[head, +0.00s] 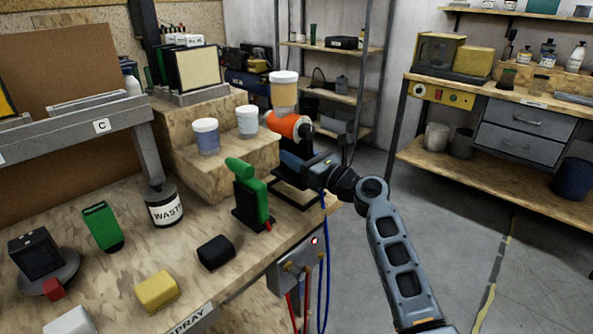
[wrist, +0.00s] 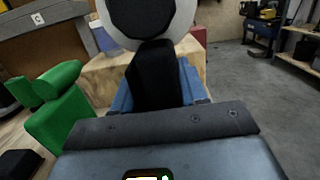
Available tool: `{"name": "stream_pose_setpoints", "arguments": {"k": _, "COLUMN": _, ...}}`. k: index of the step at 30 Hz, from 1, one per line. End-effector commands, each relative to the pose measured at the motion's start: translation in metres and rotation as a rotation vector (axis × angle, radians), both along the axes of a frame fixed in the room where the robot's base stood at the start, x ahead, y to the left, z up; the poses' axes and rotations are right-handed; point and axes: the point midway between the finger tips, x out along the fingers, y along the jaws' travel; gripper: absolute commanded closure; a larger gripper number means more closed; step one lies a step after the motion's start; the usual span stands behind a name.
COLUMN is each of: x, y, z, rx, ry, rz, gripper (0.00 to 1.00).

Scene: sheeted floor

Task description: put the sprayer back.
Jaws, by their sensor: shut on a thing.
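The sprayer (head: 284,124) has an orange body with a pale, tan-filled cup on top. It is upright above the right edge of the bench. In the wrist view its black handle (wrist: 152,75) stands between my blue fingers, below a large white round part with a black centre. My gripper (head: 295,162) is shut on that handle; it also shows in the wrist view (wrist: 155,95). A black stand (head: 297,198) is at the bench edge below my gripper. My gripper and arm partly hide it, and I cannot tell whether the sprayer touches it.
A green sprayer (head: 250,190) sits in a black holder left of my gripper. Two lidded cups (head: 206,136) stand on a wooden step (head: 220,163) behind. A waste container (head: 163,204), a black block (head: 215,252) and a yellow block (head: 157,291) are on the bench. The floor at right is clear.

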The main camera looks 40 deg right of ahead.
Motion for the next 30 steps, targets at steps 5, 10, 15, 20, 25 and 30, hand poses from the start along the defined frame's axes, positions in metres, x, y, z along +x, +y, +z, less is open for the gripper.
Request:
{"name": "stream_pose_setpoints", "arguments": {"k": 5, "x": 0.001, "y": 0.0, "z": -0.018, "rx": 0.001, "ry": -0.001, "rz": -0.001, "gripper": 0.68}}
{"name": "stream_pose_setpoints", "arguments": {"k": 10, "x": 0.001, "y": 0.0, "z": -0.036, "rx": 0.001, "ry": -0.003, "rz": -0.001, "gripper": 0.68}}
{"name": "stream_pose_setpoints", "arguments": {"k": 15, "x": 0.001, "y": 0.0, "z": -0.038, "rx": -0.001, "ry": -0.004, "rz": -0.001, "gripper": 0.68}}
{"name": "stream_pose_setpoints", "arguments": {"k": 20, "x": 0.001, "y": 0.0, "z": -0.038, "rx": -0.001, "ry": -0.004, "rz": 0.0, "gripper": 0.68}}
{"name": "stream_pose_setpoints", "arguments": {"k": 25, "x": 0.0, "y": 0.0, "z": -0.043, "rx": 0.001, "ry": 0.0, "rz": 0.0, "gripper": 0.54}}
{"name": "stream_pose_setpoints", "arguments": {"k": 30, "x": 0.0, "y": 0.0, "z": -0.043, "rx": 0.0, "ry": 0.001, "rz": 0.0, "gripper": 0.37}}
